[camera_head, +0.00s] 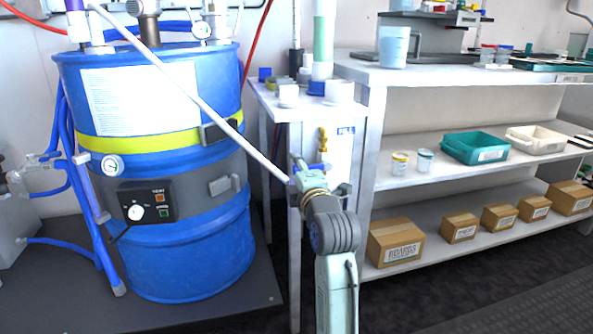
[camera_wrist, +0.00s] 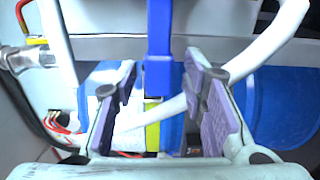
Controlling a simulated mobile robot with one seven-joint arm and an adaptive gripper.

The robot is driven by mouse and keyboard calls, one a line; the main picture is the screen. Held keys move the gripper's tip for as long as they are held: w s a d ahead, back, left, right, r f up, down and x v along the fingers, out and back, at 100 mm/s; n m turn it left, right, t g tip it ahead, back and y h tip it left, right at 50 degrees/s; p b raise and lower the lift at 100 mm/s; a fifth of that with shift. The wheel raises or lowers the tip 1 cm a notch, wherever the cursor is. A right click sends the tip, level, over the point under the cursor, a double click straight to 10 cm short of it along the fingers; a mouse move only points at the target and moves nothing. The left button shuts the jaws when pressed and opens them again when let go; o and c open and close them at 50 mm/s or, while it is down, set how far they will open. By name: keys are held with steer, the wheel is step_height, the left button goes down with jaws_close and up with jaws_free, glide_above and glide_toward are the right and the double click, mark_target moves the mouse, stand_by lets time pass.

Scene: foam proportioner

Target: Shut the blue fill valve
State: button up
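In the wrist view my gripper (camera_wrist: 162,82) is open, its two purple-padded fingers well apart. A flat blue bar (camera_wrist: 158,48), which looks like the blue fill valve's handle, comes down from the top between the fingers. Gaps show on both sides of it. My gripper and wrist hide the blue valve there. A brass fitting (camera_head: 323,138) shows just above the gripper.
A big blue drum (camera_head: 190,245) with a yellow band stands left of the gripper. A pale hose (camera_head: 190,95) slants from its top toward the gripper; it also crosses the wrist view (camera_wrist: 265,50). White shelves (camera_head: 470,75) with boxes and trays stand at right.

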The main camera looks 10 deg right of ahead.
step_height(320, 180, up, 10)
stand_by(0.6)
